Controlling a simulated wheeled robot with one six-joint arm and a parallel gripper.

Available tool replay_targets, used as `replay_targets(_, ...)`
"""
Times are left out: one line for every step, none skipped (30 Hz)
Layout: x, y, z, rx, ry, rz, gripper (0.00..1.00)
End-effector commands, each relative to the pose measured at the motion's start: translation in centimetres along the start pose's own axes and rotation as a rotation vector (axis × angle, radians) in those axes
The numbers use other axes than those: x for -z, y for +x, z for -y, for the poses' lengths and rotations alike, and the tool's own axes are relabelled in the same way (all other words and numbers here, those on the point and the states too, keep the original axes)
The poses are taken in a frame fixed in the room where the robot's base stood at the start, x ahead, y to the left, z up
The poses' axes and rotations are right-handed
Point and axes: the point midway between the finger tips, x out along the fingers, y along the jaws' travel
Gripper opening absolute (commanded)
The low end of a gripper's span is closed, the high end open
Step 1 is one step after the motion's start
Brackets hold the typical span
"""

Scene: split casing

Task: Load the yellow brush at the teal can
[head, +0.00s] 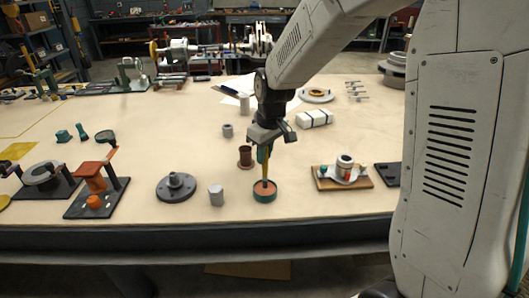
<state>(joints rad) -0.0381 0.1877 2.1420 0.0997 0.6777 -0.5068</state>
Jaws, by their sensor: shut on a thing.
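My gripper (264,150) points down near the front middle of the table and is shut on the yellow brush (265,168). The brush is a thin upright yellow stick. The teal can (264,196) is a low round tin with a teal side and an orange-brown top, standing near the table's front edge. The brush's lower end is at the can's top in the picture. I cannot tell whether it touches the surface inside or hovers just above.
A grey cylinder (216,195) stands just left of the can, and a dark flanged disc (176,187) lies farther left. A brown cup (245,156) stands close behind the brush. A wooden board with small parts (324,183) lies to the right. Bare table separates it from the can.

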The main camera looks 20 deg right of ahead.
Motion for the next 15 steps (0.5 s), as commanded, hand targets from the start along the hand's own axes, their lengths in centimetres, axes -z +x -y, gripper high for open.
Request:
replay_targets(-0.02, 0.08, 0.0, 0.0, 0.0, 0.0, 0.0)
replay_targets(-0.02, 0.11, 0.0, 0.0, 0.0, 0.0, 0.0)
replay_targets(-0.03, 0.16, 0.0, 0.0, 0.0, 0.0, 0.0)
replay_targets(-0.03, 0.2, 0.01, 0.0, 0.0, 0.0, 0.0)
replay_targets(-0.04, 0.23, 0.01, 0.0, 0.0, 0.0, 0.0)
replay_targets(-0.05, 0.28, 0.01, 0.0, 0.0, 0.0, 0.0)
replay_targets(-0.05, 0.31, 0.01, 0.0, 0.0, 0.0, 0.0)
replay_targets(-0.05, 0.35, 0.01, 0.0, 0.0, 0.0, 0.0)
replay_targets(-0.06, 0.4, 0.0, 0.0, 0.0, 0.0, 0.0)
replay_targets(-0.07, 0.43, 0.0, 0.0, 0.0, 0.0, 0.0)
replay_targets(-0.07, 0.47, 0.0, 0.0, 0.0, 0.0, 0.0)
replay_targets(-0.08, 0.52, 0.0, 0.0, 0.0, 0.0, 0.0)
replay_targets(-0.08, 0.55, 0.0, 0.0, 0.0, 0.0, 0.0)
replay_targets(-0.08, 0.59, 0.0, 0.0, 0.0, 0.0, 0.0)
replay_targets(-0.09, 0.63, 0.0, 0.0, 0.0, 0.0, 0.0)
